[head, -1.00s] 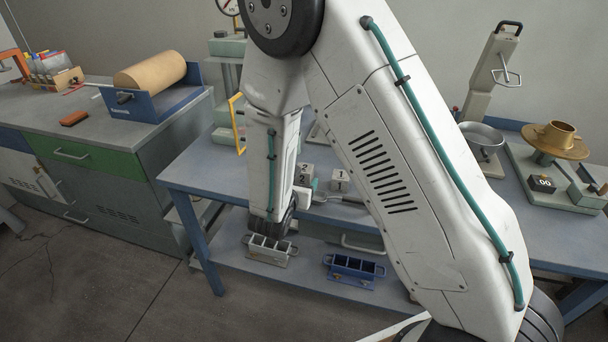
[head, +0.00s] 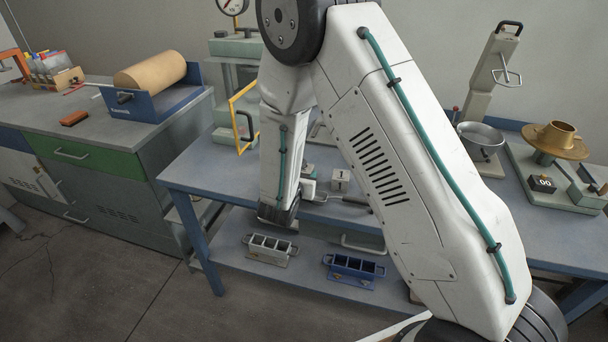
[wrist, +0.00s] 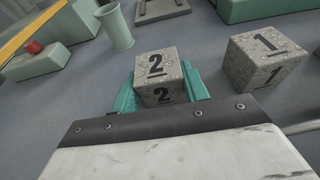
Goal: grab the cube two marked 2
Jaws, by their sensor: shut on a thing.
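The grey concrete cube two (wrist: 158,66), marked with a black 2 on its top and front, sits between the teal fingers of my gripper (wrist: 161,93) in the wrist view. The fingers are shut on its left and right sides. Whether the cube touches the bench or is just above it, I cannot tell. In the head view my arm hides most of the gripper and the cube. A second cube, marked 1 (wrist: 266,56), stands to the right, apart from the gripper; it also shows in the head view (head: 340,180).
A pale green cup (wrist: 115,27) and a green block with a red button (wrist: 37,60) lie beyond to the left. A grey mould (head: 269,248) and a blue mould (head: 354,268) stand on the lower shelf. A thin metal rod lies right of the gripper.

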